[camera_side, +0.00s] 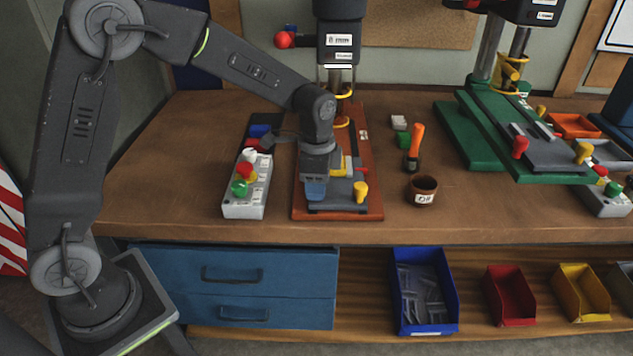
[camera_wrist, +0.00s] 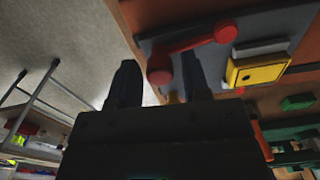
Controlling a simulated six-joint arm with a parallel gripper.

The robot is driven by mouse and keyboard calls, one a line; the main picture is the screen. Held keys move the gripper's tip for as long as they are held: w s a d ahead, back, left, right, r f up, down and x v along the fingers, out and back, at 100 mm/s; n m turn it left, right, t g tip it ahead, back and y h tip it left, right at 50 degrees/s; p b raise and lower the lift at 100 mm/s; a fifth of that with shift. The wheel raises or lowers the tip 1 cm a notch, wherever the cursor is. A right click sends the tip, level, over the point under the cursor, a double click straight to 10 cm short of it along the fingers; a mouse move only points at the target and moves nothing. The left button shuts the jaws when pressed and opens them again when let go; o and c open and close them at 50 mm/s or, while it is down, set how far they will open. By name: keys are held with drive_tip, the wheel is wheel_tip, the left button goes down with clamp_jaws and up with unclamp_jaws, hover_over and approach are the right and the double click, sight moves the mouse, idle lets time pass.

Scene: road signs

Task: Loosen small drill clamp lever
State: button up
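The small drill (camera_side: 338,42) stands at the back of the bench on a red-brown base plate (camera_side: 374,205). In the wrist view a red clamp lever (camera_wrist: 190,48) lies on the grey vise plate, with a round knob at each end. A yellow block (camera_wrist: 258,71) sits beside it. My gripper (camera_wrist: 158,82) is open, its two dark fingers apart. The lever's nearer knob shows between the fingers, beyond them; I cannot tell whether they touch. In the side view my gripper (camera_side: 315,190) points down over the vise and hides the lever.
A grey button box (camera_side: 247,200) stands left of the base plate. A yellow-topped knob (camera_side: 360,190) is close on my gripper's right. An orange-handled screwdriver (camera_side: 416,140) and a brown cup (camera_side: 422,190) stand farther right. The larger green drill (camera_side: 470,145) is at the right.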

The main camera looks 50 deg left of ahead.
clamp_jaws()
idle(0.4)
drive_tip(key=a+m, duration=0.1)
drive_tip(key=m, duration=0.1)
drive_tip(key=s+m, duration=0.1)
drive_tip(key=shift+s+a+m, duration=0.3)
drive_tip(key=shift+a+m, duration=0.05)
drive_tip(key=shift+m, duration=0.05)
drive_tip(key=shift+s+a+m, duration=0.25)
drive_tip(key=shift+a+m, duration=0.3)
drive_tip(key=shift+m, duration=0.5)
drive_tip(key=shift+s+a+m, duration=0.2)
drive_tip(key=shift+a+m, duration=0.3)
drive_tip(key=shift+m, duration=0.55)
drive_tip(key=shift+o, duration=1.1)
unclamp_jaws()
wheel_tip(320, 180, up, 14)
